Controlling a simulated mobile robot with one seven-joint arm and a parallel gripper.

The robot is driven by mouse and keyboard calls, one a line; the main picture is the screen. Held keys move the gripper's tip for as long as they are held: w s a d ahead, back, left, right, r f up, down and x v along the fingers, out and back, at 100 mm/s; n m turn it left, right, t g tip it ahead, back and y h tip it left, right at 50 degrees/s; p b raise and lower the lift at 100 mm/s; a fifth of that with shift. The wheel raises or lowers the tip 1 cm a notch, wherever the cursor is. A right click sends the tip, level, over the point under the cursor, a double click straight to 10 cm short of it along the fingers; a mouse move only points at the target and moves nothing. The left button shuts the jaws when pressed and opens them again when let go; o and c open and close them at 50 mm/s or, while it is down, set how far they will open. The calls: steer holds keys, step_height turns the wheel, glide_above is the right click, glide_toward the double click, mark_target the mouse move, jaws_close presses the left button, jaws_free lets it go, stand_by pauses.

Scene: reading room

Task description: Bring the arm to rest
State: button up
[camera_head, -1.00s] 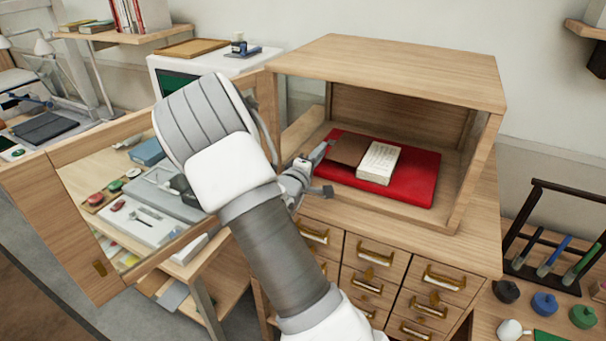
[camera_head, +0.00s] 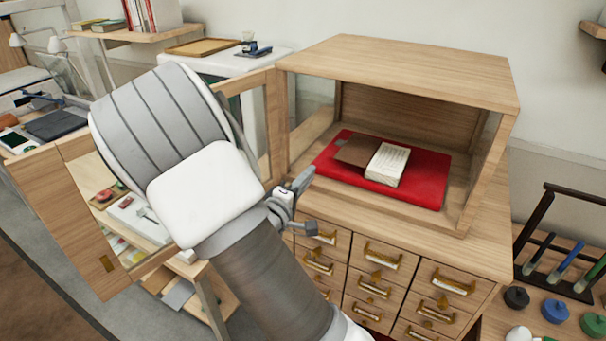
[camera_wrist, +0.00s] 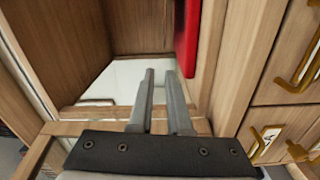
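My gripper (camera_head: 302,183) is at the front left of the open wooden display cabinet (camera_head: 400,62), just outside its opening. In the wrist view my gripper (camera_wrist: 160,72) shows two grey fingers with a narrow gap and nothing between them. Inside the cabinet lies a red mat (camera_head: 427,182). A small book with a pale, printed face (camera_head: 388,164) and a brown cover (camera_head: 356,151) rests on it, apart from my gripper. A strip of the red mat (camera_wrist: 187,35) shows in the wrist view. My arm hides part of the cabinet's left side.
The cabinet's glazed door (camera_head: 75,215) stands open at the left, partly behind my arm. Drawers with brass handles (camera_head: 383,255) lie below the cabinet. A dark rack (camera_head: 545,225) and several coloured, knobbed pieces (camera_head: 555,311) stand at the right.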

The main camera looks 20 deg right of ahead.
steer(key=shift+w+a+f+m+y, duration=0.15)
steer(key=shift+w+m+y, duration=0.15)
steer(key=shift+y, duration=0.3)
steer(key=s+a+r+m+g+y, duration=0.1)
steer(key=s+a+r+m+y, duration=0.15)
steer(key=a+y, duration=0.45)
steer(key=s+a+r+m+y, duration=0.1)
steer(key=s+a+r+y, duration=0.1)
steer(key=a+r+y, duration=0.3)
steer(key=s+r+m+g, duration=0.2)
steer(key=s+g, duration=0.2)
steer(key=s, duration=1.7)
steer(key=shift+s+d+r+g+y, duration=0.3)
steer(key=shift+d+r+g+y, duration=0.05)
steer(key=shift+g+y, duration=0.05)
steer(key=shift+d, duration=0.1)
